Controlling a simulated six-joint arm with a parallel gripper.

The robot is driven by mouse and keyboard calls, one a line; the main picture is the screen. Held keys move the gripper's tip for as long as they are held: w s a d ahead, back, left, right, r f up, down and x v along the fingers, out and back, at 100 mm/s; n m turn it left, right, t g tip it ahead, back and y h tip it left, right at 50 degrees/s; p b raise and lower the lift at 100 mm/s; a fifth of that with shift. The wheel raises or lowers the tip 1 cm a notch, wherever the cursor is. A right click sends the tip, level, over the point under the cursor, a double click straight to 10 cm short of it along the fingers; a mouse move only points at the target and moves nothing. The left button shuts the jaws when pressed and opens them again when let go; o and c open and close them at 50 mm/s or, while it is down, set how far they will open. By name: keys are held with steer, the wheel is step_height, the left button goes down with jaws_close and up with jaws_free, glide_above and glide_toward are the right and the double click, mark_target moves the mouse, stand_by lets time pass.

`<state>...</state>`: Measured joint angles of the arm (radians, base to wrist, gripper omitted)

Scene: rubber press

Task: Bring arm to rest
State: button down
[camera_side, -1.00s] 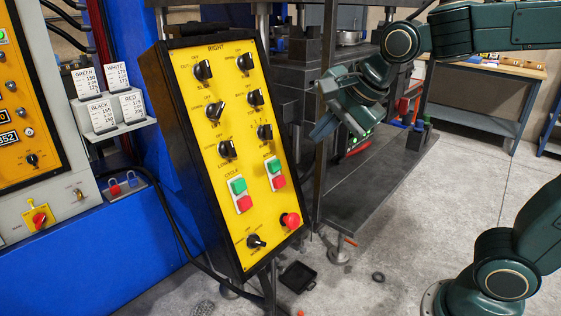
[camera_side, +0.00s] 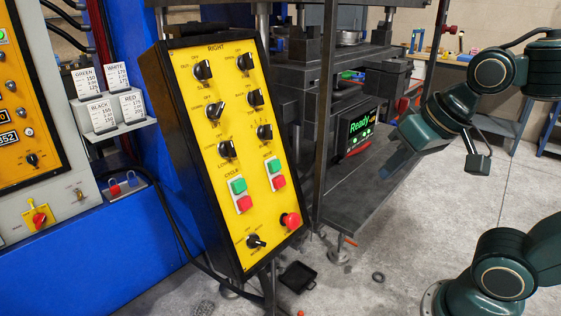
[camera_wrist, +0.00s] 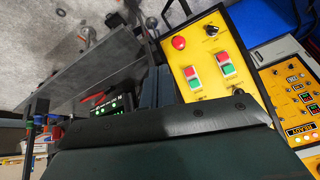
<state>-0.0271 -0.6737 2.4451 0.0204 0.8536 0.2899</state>
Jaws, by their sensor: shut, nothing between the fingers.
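My gripper (camera_side: 398,160) is at the right of the side view, in the air over the right edge of the press's dark shelf. It points down and to the left. It is shut and empty, and its fingers also show in the wrist view (camera_wrist: 157,88). It is clear of the yellow control panel (camera_side: 235,150), which stands to its left. In the wrist view the panel (camera_wrist: 210,65) shows beyond the fingers on the right.
The dark metal shelf (camera_side: 350,200) lies below. A workbench (camera_side: 478,100) stands at the back right. The concrete floor (camera_side: 400,260) is mostly open, with a small black tray (camera_side: 298,277).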

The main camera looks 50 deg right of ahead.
steer(key=shift+s+d+f+n, duration=0.1)
steer(key=shift+s+f+n, duration=0.25)
steer(key=shift+s+n, duration=0.4)
steer(key=shift+s+f+n, duration=0.3)
steer(key=shift+s+n, duration=0.3)
steer(key=shift+n, duration=0.25)
stand_by(1.5)
